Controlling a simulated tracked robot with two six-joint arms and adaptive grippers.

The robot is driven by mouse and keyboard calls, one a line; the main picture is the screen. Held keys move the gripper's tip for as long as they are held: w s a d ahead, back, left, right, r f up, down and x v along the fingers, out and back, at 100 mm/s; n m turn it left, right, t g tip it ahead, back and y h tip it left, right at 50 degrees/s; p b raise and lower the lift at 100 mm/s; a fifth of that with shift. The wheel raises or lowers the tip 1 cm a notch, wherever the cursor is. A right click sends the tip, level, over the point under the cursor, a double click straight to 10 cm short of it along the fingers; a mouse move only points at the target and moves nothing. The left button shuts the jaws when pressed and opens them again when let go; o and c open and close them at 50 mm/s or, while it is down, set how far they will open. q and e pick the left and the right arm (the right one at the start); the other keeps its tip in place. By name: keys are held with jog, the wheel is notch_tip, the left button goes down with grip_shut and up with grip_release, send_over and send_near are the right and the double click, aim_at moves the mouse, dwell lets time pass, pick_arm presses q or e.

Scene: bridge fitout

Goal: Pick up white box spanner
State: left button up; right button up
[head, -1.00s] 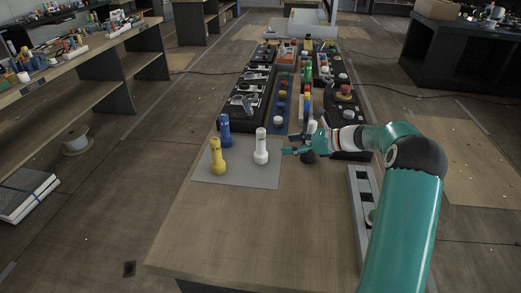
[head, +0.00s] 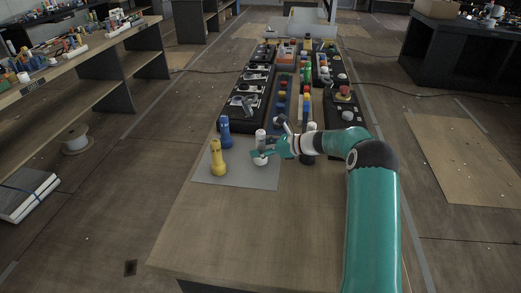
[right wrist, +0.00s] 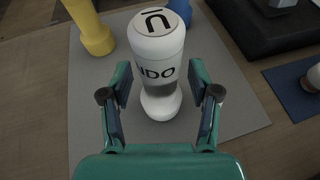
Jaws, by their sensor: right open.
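The white box spanner (head: 260,137) stands upright on the grey mat (head: 246,180). In the right wrist view the white box spanner (right wrist: 157,62) bears dark lettering and a grey band. My right gripper (head: 266,152) is at the spanner, its fingers hiding part of it in the head view. In the right wrist view my right gripper (right wrist: 160,82) is open, with one finger on each side of the spanner and gaps between. A blue spanner (head: 225,131) and a yellow spanner (head: 217,158) stand to the left on the mat. My left gripper is not in view.
Behind the mat, black panels (head: 246,104) with buttons and coloured parts fill the far part of the table. The near table top (head: 240,235) is clear. Shelving stands at the left (head: 100,75).

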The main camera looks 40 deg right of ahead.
grip_shut()
jog(key=shift+r, duration=0.15)
dwell(0.4)
notch_tip(320, 180, up, 20)
jog(key=p, duration=0.1)
dwell(0.4)
jog(key=c, duration=0.8)
grip_release()
jog(key=shift+p, duration=0.35)
grip_shut()
